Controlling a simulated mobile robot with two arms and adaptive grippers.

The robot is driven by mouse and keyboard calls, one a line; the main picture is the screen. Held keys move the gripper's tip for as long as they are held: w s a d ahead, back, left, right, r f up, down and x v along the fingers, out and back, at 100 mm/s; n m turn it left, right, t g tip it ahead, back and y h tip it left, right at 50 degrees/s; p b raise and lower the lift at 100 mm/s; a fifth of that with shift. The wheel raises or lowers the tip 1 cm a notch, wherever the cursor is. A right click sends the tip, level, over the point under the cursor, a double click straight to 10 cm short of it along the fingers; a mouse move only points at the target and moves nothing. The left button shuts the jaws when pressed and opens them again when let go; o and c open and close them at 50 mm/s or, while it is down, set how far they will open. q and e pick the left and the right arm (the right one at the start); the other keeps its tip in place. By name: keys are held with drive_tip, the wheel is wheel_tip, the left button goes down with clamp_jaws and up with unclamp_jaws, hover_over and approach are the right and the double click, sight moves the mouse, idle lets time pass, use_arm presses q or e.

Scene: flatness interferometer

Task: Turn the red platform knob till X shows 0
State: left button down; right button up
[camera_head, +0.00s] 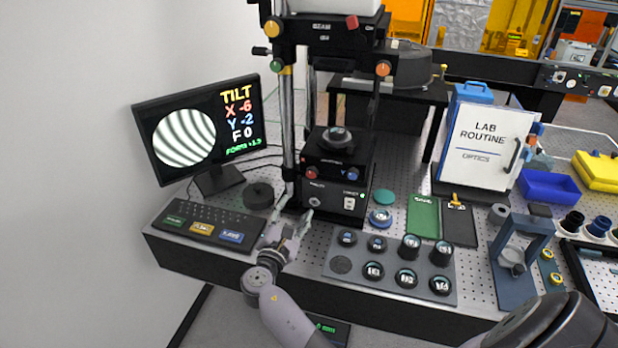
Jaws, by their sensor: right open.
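The monitor (202,128) at the left shows striped fringes and reads TILT, X -6, Y -2, F 0. The red platform knob (311,173) is on the front of the black platform block, left of a blue knob (352,174). A lens-like part (337,137) sits on top of the block. My right gripper (295,212) is open and empty, in front of and below the red knob, apart from it. Its fingers point up toward the instrument's base. My left gripper is not in view.
The keyboard (215,222) lies left of my right gripper. A grey tray (340,264) with several round optics is to its right. The instrument's metal post (289,110) stands just left of the red knob.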

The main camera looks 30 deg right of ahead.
sight(311, 175)
drive_tip(key=b+x, duration=0.4)
drive_tip(key=x, duration=1.1)
drive_tip(key=shift+d+f, duration=0.1)
drive_tip(key=shift+d, duration=0.05)
drive_tip(key=c, duration=1.2)
drive_tip(key=shift+o, duration=0.2)
drive_tip(key=shift+b, duration=0.3)
